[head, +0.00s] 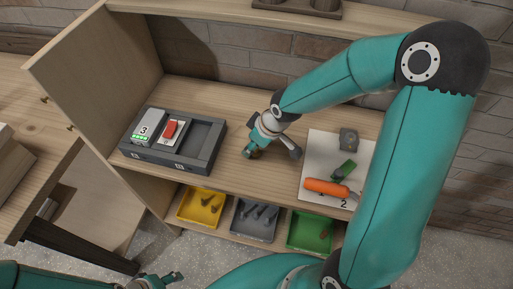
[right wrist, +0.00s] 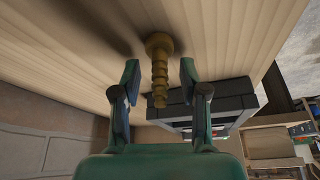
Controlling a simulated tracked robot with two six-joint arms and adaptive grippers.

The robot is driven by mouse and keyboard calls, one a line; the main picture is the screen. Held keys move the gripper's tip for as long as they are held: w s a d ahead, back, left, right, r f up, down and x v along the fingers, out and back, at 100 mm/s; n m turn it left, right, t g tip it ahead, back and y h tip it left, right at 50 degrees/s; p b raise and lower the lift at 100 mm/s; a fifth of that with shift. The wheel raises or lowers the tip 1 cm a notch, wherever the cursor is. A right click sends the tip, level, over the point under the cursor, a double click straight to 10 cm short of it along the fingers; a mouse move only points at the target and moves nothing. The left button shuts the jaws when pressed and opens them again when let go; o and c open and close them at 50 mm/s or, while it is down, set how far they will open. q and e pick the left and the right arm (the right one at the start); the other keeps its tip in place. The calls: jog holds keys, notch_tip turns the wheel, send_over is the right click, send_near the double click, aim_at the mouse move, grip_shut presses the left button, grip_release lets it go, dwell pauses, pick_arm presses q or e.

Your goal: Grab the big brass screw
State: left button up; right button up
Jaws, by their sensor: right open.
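The big brass screw (right wrist: 159,46) stands on its wide head on the wooden shelf top in the right wrist view, its threaded shank pointing away from the board. My right gripper (right wrist: 160,74) is open, with one finger on each side of the shank and a gap visible on both sides. In the head view the right gripper (head: 257,146) is low over the middle of the shelf top and mostly hides the screw. My left gripper (head: 158,281) is at the bottom edge of the head view, away from the shelf; its jaws are too small to judge.
A dark grey tray (head: 215,163) with a numbered box (head: 148,128) and a red-topped part (head: 171,130) is left of the right gripper. A white mat (head: 315,150) with an orange-handled tool (head: 326,188) lies right. Yellow (head: 184,215), grey (head: 238,229) and green (head: 292,243) bins sit below.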

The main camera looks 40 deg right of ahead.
grip_shut()
jog(key=shift+r, duration=0.15)
